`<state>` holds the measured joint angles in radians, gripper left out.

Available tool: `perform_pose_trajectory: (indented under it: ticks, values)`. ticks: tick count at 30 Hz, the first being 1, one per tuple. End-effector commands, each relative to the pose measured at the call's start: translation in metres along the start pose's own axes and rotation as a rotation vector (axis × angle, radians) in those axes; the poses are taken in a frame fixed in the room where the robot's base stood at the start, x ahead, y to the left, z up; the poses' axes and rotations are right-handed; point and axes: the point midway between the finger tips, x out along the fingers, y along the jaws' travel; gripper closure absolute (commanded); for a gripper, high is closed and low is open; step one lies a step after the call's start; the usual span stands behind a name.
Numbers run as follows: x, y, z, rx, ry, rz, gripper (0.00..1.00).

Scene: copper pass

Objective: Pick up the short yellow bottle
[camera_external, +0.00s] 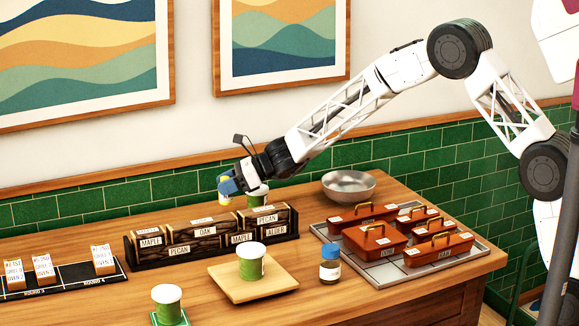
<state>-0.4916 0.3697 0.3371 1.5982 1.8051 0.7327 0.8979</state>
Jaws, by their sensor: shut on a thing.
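The short yellow bottle (223,196) is at the end of my arm, behind the wooden block rack. My gripper (231,182) is shut on it from the upper right. The gripper hides part of the bottle, and blue shows at the grip. The rack hides the space below the bottle, so I cannot tell whether it touches the table.
A green cup with a white lid (258,196) stands close to the right of my gripper. The labelled block rack (212,236) is in front. A metal bowl (348,187), a tray (470,257) of red boxes and a blue-capped jar (330,270) are to the right.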

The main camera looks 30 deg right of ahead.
Motion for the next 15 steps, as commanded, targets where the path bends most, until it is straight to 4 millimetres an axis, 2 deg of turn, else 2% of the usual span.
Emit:
perform_pose_trajectory:
  ticks: [6, 15]
  values:
    - [-0.008, 0.0, 0.018, -0.002, -0.001, -0.001, 0.84]
    - [-0.009, 0.0, 0.021, 0.0, 0.0, -0.001, 0.84]
